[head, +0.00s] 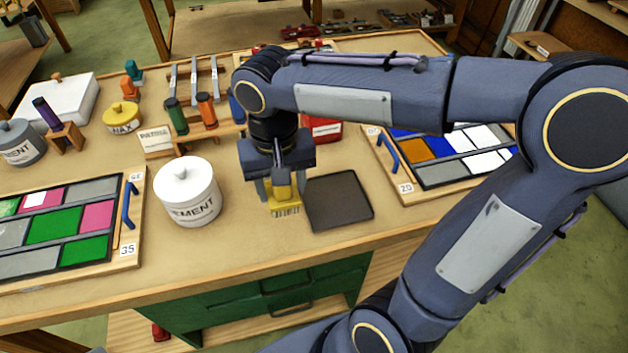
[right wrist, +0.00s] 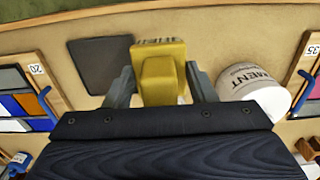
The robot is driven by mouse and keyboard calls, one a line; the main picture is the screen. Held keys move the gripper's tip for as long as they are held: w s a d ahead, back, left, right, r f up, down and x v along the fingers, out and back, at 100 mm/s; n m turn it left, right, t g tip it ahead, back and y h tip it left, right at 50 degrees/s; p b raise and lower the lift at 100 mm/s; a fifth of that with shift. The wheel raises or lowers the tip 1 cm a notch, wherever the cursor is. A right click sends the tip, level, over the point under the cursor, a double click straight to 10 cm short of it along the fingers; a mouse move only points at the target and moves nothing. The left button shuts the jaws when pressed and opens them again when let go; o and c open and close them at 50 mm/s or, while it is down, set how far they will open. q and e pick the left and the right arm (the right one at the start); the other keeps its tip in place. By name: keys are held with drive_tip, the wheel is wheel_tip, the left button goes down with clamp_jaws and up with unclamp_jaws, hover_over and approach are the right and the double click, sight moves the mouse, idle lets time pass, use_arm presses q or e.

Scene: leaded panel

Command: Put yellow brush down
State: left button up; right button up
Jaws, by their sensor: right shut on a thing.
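The yellow brush (head: 284,197) is in my right gripper (head: 279,180), bristles pointing down, over the bench between the white cement pot and a dark square mat. The right wrist view shows the brush (right wrist: 161,72) between the two fingers of the gripper (right wrist: 158,80). I cannot tell whether the bristles touch the bench top. The dark mat (head: 338,201) lies flat and empty just right of the brush; it also shows in the right wrist view (right wrist: 103,63). My left gripper is not in view.
The white cement pot (head: 188,192) stands close left of the brush. A leaded panel marked 35 (head: 65,228) lies at left, another marked 20 (head: 440,165) at right. Behind are a tool rack (head: 195,138), a wax pot (head: 122,118) and a grey pot (head: 20,143). The bench front edge is near.

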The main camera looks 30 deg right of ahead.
drive_tip(key=shift+w+d, duration=0.15)
drive_tip(key=shift+d, duration=0.15)
drive_tip(key=w+d+f, duration=0.1)
drive_tip(key=d+f, duration=0.2)
drive_tip(key=d, duration=0.1)
drive_tip(key=w+d+f, duration=0.1)
drive_tip(key=d+f, duration=0.2)
drive_tip(key=d, duration=0.1)
drive_tip(key=d+f+p, duration=0.1)
drive_tip(key=d+f, duration=0.2)
drive_tip(key=d, duration=0.1)
drive_tip(key=shift+w+d+f, duration=0.1)
drive_tip(key=shift+w+d, duration=0.2)
drive_tip(key=shift+w, duration=0.1)
drive_tip(key=shift+d+f, duration=0.2)
drive_tip(key=shift+f, duration=1.55)
drive_tip(key=shift+f, duration=0.1)
